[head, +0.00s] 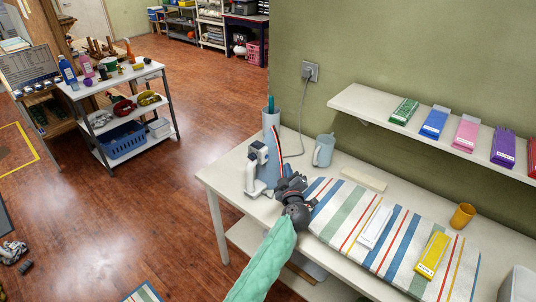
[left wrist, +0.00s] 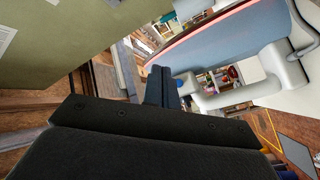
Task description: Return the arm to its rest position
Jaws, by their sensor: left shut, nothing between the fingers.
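My left arm, in a green sleeve, comes up from the bottom of the head view. Its dark gripper (head: 288,182) is over the white table (head: 222,178), at the left end of the striped cloth (head: 338,222). In the left wrist view the black fingers (left wrist: 160,88) are together with nothing between them. A white and blue device with a red edge (head: 262,170) stands just left of the gripper in the head view. It also fills the upper right of the left wrist view (left wrist: 225,60), close to the fingers. Whether they touch is unclear. My right gripper is not in view.
White (head: 376,226) and yellow (head: 433,255) packets lie on the cloth. A wall shelf (head: 357,103) holds several coloured packets. Floor left of the table is open.

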